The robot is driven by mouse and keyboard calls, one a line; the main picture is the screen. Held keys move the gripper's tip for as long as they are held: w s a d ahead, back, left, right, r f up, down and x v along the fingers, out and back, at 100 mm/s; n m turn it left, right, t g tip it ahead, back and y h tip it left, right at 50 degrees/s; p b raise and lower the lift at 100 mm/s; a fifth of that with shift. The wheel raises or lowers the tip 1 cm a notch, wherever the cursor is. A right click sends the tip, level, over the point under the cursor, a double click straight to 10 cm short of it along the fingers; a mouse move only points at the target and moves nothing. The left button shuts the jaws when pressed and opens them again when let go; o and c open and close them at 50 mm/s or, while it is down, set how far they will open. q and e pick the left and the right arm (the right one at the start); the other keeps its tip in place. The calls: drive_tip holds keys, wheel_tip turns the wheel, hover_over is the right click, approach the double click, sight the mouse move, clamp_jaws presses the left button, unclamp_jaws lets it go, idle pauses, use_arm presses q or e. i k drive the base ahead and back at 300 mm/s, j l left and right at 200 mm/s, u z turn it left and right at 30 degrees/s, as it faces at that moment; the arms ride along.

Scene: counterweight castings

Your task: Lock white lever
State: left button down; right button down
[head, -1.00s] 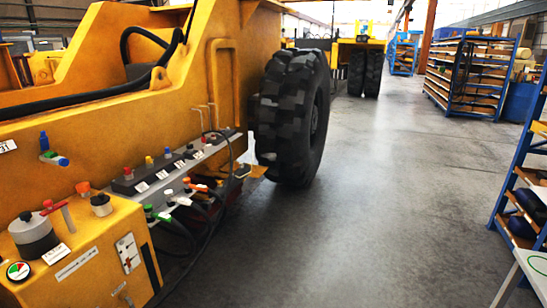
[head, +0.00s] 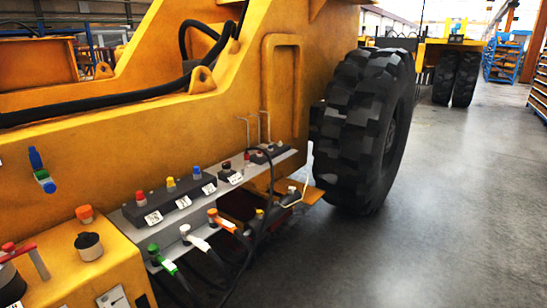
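The white lever (head: 200,244) sticks out from a fitting on the front face of the grey shelf on the yellow machine's side. It slants down to the right. A green lever (head: 168,265) is to its left and an orange lever (head: 222,222) to its right, on similar fittings. Dark hoses hang below these levers. I cannot tell from this view whether the white lever is locked. Neither of my grippers is in view.
The yellow machine (head: 130,130) fills the left, with a large black tyre (head: 365,130) at centre right. A yellow box (head: 110,262) with an orange knob (head: 84,213) stands at the lower left. A dark cable (head: 262,190) loops before the shelf. The grey floor (head: 450,230) at right is clear.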

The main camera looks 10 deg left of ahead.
sight(251, 165)
drive_tip(key=i+j+u, duration=0.1)
drive_tip(key=i+u, duration=0.2)
drive_tip(key=i, duration=0.45)
drive_tip(key=i+l+u, duration=0.1)
drive_tip(key=i+u, duration=0.15)
drive_tip(key=i, duration=0.55)
